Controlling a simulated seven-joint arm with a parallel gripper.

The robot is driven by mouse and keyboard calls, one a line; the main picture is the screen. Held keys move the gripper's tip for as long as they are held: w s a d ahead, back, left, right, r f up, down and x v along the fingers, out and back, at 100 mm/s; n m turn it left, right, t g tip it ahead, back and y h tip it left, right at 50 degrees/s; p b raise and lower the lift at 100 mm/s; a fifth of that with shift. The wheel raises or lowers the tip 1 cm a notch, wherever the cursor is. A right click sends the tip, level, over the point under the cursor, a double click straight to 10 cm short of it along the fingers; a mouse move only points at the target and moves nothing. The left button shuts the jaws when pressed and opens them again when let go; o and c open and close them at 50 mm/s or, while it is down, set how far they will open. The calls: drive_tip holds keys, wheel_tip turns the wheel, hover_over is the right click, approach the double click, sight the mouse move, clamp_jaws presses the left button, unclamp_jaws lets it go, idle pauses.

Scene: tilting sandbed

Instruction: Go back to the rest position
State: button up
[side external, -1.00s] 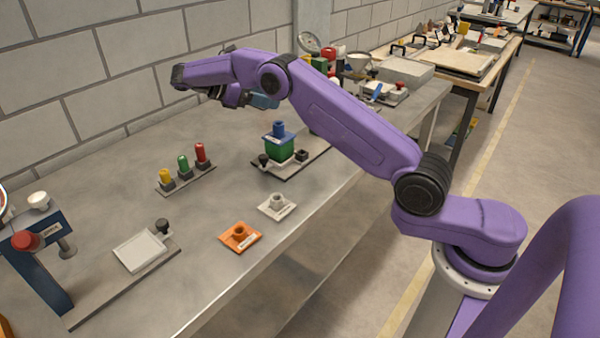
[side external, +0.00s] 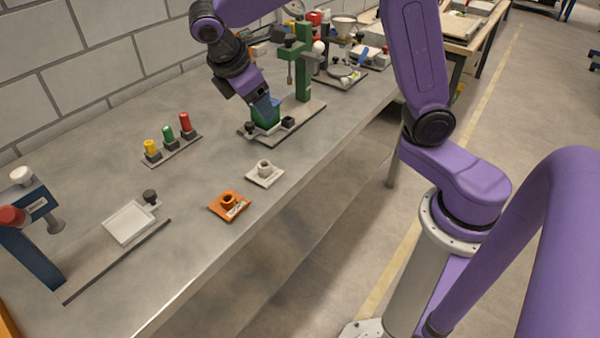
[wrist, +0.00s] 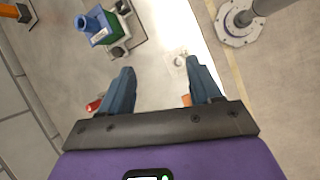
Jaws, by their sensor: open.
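My gripper (side external: 264,104) points down over the metal bench in the side view and looks in line with the green block (side external: 262,123), hiding much of it. In the wrist view, my gripper (wrist: 160,65) has its two blue fingers apart with nothing between them. There the green block (wrist: 108,30), with a blue knob, lies beyond the fingers to the upper left, apart from them.
Yellow, green and red knobs stand on a strip (side external: 172,150). A white square piece (side external: 264,174) and an orange one (side external: 229,205) lie near the bench's front edge. A green post (side external: 303,65) rises behind the block. A blue-framed station (side external: 35,240) stands at left.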

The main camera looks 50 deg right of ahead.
drive_tip(key=s+d+f+m+y, duration=0.1)
drive_tip(key=s+d+f+y, duration=0.1)
drive_tip(key=s, duration=1.1)
drive_tip(key=s+d+f+y, duration=0.1)
drive_tip(key=s+y, duration=0.3)
drive_tip(key=s, duration=0.8)
drive_tip(key=shift+s+d+f+m, duration=0.35)
drive_tip(key=shift+f+m, duration=0.05)
drive_tip(key=shift+f, duration=0.3)
